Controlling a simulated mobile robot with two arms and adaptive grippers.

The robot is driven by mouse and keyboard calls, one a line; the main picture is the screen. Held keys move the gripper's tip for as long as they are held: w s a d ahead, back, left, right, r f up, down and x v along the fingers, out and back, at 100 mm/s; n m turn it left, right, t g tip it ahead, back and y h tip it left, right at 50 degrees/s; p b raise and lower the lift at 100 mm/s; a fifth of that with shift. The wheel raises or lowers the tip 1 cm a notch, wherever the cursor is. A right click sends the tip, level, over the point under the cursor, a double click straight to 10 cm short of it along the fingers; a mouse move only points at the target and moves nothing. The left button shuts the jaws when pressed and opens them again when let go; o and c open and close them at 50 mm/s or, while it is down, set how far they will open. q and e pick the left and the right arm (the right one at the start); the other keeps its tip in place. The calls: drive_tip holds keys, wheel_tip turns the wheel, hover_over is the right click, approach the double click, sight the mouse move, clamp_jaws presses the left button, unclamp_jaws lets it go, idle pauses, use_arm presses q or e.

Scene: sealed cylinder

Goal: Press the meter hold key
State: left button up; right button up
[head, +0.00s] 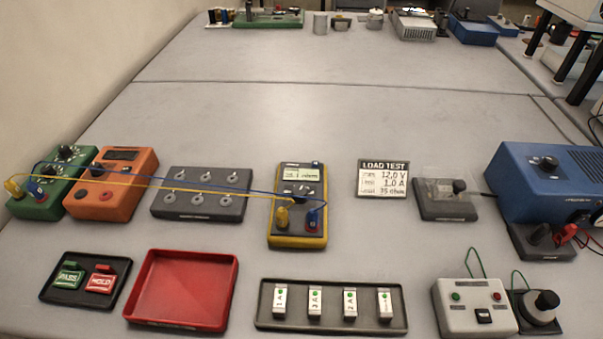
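The yellow-edged meter (298,225) lies face up near the middle of the bench, with a lit display (303,174) whose reading is too small to read surely. Neither of my grippers is in view.
The leads cross above the orange box (125,195) and grey terminal block (205,208). Trays with PASS/HOLD tags (48,294), nothing (red) (150,290) and labelled modules (265,318) line the front. A load-test card (383,178) stands right.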

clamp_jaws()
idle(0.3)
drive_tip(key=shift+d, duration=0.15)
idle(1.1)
